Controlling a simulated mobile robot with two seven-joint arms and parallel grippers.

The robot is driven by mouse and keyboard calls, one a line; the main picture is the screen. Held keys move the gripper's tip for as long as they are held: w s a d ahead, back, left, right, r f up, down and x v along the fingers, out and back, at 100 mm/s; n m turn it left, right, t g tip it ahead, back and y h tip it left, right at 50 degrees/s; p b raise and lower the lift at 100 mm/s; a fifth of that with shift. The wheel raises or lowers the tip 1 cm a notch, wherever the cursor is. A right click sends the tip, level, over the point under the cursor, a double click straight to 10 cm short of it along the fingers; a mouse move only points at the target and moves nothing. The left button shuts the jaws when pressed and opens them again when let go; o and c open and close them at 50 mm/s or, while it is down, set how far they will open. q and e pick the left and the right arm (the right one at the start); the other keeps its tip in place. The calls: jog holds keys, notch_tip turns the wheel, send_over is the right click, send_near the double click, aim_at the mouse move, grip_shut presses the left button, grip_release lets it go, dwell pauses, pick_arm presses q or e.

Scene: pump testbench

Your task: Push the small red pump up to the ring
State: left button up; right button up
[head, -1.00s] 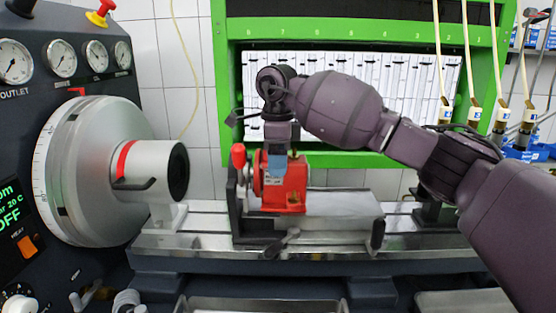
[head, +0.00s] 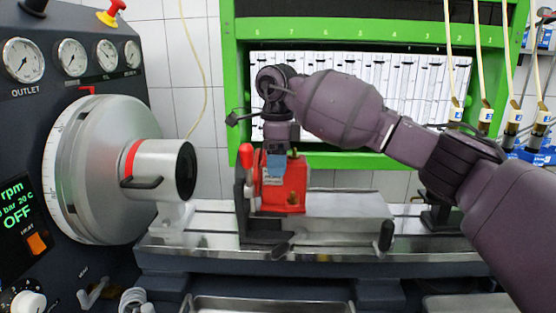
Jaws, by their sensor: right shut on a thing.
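The small red pump (head: 292,190) sits upright on the silver slide at the middle of the bench. My right gripper (head: 277,168) reaches down from above and is shut on the pump, its blue-grey fingertips against the pump's top. The pump's left end is at the dark upright bracket (head: 242,212), behind a red-knobbed lever (head: 247,160). No ring shows clearly at the bracket; the lever and bracket cover that spot, so I cannot tell whether the pump touches it. My left gripper is not in view.
The large silver drive head (head: 100,170) with its black-faced nose (head: 186,170) stands left, with a gap before the bracket. The slide (head: 345,207) is clear right of the pump. The green frame (head: 228,90) stands behind, and a metal tray (head: 270,305) lies in front.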

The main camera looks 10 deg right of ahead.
jog(key=shift+a, duration=0.1)
jog(key=shift+w+a, duration=0.15)
jog(key=shift+a, duration=0.4)
jog(key=o, duration=1.6)
jog(key=shift+a, duration=0.1)
